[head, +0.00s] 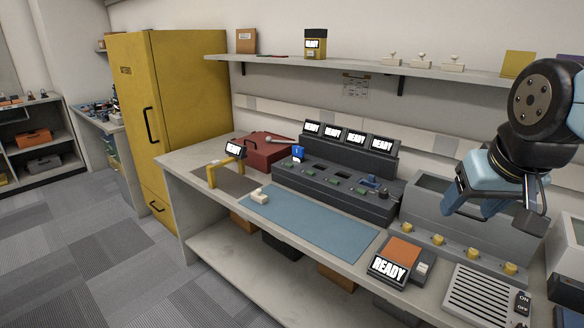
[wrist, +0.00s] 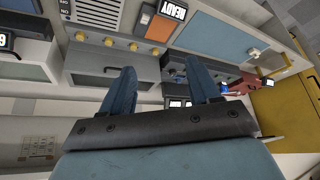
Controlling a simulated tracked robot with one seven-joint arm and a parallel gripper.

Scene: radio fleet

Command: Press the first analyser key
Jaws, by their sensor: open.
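My gripper (head: 490,212) is open and empty, raised at the right above the grey bench unit (head: 408,207). Its two blue fingers also show spread apart in the wrist view (wrist: 160,72). The grey unit has a row of yellow keys or knobs along its front, the leftmost in the head view being one yellow key (head: 408,227). In the wrist view the yellow row (wrist: 108,42) lies beyond the fingers, apart from them. No label readable here marks an analyser or a first key. A small device with an orange panel (head: 404,249) and a READY screen (head: 388,269) stands in front.
A dark console (head: 335,185) with several READY screens and slots stands on the bench, left of the grey unit. A blue mat (head: 315,225) lies mostly clear in front. A red case (head: 262,148) and yellow cabinet (head: 185,110) are further left. A shelf (head: 360,64) runs above.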

